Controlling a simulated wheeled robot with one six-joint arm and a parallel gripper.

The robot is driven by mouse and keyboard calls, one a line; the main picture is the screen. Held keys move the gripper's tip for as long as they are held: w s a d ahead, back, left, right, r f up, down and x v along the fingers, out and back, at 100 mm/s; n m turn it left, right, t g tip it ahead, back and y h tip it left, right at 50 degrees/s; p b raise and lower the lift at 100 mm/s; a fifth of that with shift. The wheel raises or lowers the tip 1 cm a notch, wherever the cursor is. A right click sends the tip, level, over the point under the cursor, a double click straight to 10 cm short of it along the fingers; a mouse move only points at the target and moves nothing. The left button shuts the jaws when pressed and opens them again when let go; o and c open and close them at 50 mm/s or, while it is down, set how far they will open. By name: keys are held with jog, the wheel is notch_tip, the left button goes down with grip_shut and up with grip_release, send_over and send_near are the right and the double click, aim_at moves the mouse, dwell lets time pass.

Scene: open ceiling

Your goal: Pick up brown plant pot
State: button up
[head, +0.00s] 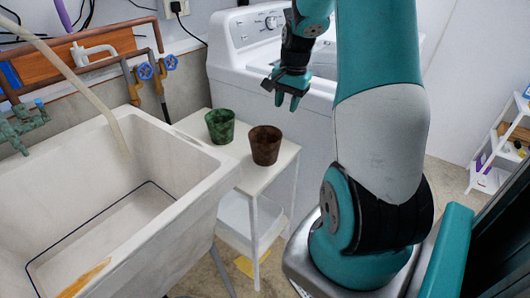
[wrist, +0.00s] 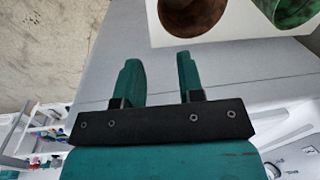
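The brown plant pot (head: 265,146) stands upright on a small white side table (head: 250,182) in the head view. A green pot (head: 220,126) stands beside it to the left. My gripper (head: 287,102) is above and to the right of the brown pot, in front of the washing machine, apart from both pots. In the wrist view, my gripper (wrist: 160,70) shows two teal fingers spread apart with nothing between them. The brown pot (wrist: 190,18) and the green pot (wrist: 290,12) are cut off at the top of that view.
A white utility sink (head: 180,185) stands left of the table. A white washing machine (head: 245,70) stands behind and right of it. Pipes with blue valves (head: 146,72) run along the wall. A white shelf (head: 495,150) stands far right.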

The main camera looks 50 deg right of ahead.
send_near(276, 148)
notch_tip(276, 148, down, 5)
jog(key=d, duration=0.1)
jog(key=f, duration=0.2)
jog(key=w+f, duration=0.1)
jog(key=f, duration=0.2)
jog(key=shift+w+a+f+p, duration=0.15)
jog(key=shift+w+f+p, duration=0.15)
jog(key=shift+w+p, duration=0.1)
jog(key=shift+c, duration=0.2)
grip_shut()
